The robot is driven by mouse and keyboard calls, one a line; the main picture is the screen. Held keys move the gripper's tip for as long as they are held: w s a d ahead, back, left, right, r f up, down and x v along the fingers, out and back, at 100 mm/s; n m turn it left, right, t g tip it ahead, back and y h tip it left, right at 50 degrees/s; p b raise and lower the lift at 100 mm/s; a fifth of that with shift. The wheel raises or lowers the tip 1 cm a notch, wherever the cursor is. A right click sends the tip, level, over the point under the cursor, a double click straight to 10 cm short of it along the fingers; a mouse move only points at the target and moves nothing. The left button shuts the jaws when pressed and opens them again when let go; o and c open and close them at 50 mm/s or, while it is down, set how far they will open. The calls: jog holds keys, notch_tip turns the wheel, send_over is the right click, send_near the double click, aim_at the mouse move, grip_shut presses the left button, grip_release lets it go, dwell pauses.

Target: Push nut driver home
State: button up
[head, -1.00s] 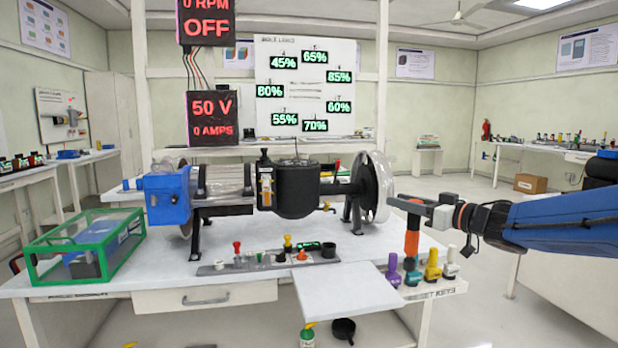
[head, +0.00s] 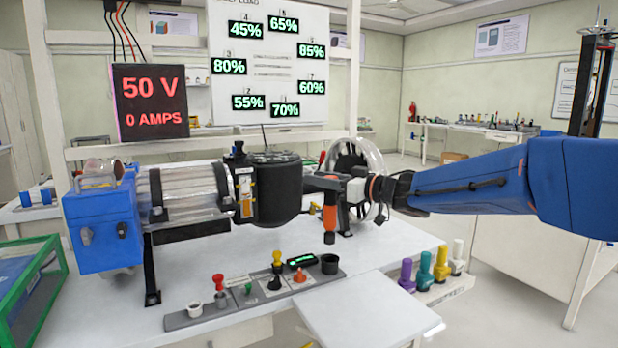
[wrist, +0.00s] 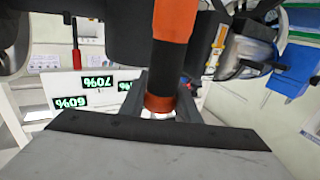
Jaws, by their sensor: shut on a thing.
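My gripper (head: 328,188) is shut on an orange-and-black nut driver (head: 330,222), which hangs upright below the jaws in the head view. The wrist view shows its orange and black handle (wrist: 172,55) between the jaws. In the head view the gripper is in front of the shaft, between the black motor housing (head: 275,190) and the clear wheel (head: 368,160). The tool's lower end appears clear of the bench top. Whether the gripper touches the machine cannot be told.
A grey panel (head: 190,318) with coloured knobs and a black cup (head: 329,264) lies on the white bench (head: 385,250). Purple (head: 406,273), teal (head: 425,270), yellow (head: 441,262) and white (head: 458,255) tools stand at the right edge. A green-framed box (head: 40,295) is at left.

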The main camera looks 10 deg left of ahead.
jog(key=shift+s+d+r, duration=0.1)
jog(key=shift+f, duration=4.55)
dwell(1.4)
jog(key=o, duration=1.1)
jog(key=shift+c, duration=0.2)
jog(key=shift+d, duration=0.1)
